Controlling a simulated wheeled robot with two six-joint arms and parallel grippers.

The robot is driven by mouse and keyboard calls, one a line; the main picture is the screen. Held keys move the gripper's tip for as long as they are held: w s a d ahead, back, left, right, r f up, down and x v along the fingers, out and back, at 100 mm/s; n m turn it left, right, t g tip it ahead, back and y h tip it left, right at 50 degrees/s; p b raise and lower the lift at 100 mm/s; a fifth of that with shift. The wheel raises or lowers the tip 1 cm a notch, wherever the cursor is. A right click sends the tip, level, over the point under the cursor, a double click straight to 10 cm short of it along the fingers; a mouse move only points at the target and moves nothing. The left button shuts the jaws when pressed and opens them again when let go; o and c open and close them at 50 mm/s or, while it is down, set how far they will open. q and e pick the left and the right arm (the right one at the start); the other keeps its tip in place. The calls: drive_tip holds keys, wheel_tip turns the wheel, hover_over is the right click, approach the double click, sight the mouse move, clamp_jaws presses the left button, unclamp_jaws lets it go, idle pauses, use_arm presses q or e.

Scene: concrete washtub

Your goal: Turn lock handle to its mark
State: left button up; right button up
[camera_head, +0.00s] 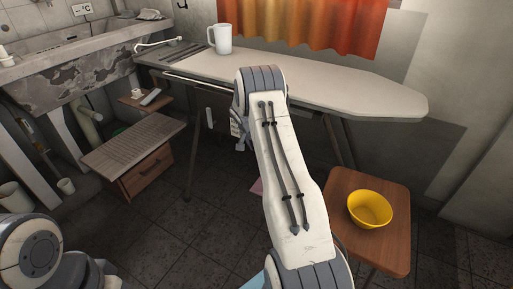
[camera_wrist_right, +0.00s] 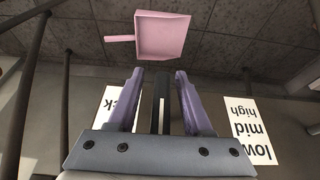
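In the right wrist view, a dark upright bar (camera_wrist_right: 161,100) with a light stripe, probably the lock handle, shows between the purple fingers of my right gripper (camera_wrist_right: 160,82). The fingers stand apart with a gap on each side of the bar; I cannot tell how deep the bar lies. A white label (camera_wrist_right: 112,102) ending in "ck" is partly hidden behind the left finger. A label reading low, mid, high (camera_wrist_right: 248,130) is at the right. In the head view, my right gripper (camera_head: 240,136) is mostly hidden behind its arm under the ironing board. My left gripper is out of view.
The ironing board (camera_head: 350,88) carries a white mug (camera_head: 220,40) above my right gripper. A wooden stool (camera_head: 395,253) with a yellow bowl (camera_head: 369,209) stands right of my arm. A low wooden shelf (camera_head: 135,148) is at the left. A pink dustpan (camera_wrist_right: 162,36) lies on the floor.

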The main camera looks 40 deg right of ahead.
drive_tip(key=shift+r, duration=0.1)
drive_tip(key=p+v, duration=0.3)
drive_tip(key=v, duration=0.7)
drive_tip(key=shift+r, duration=0.2)
drive_tip(key=shift+a, duration=0.1)
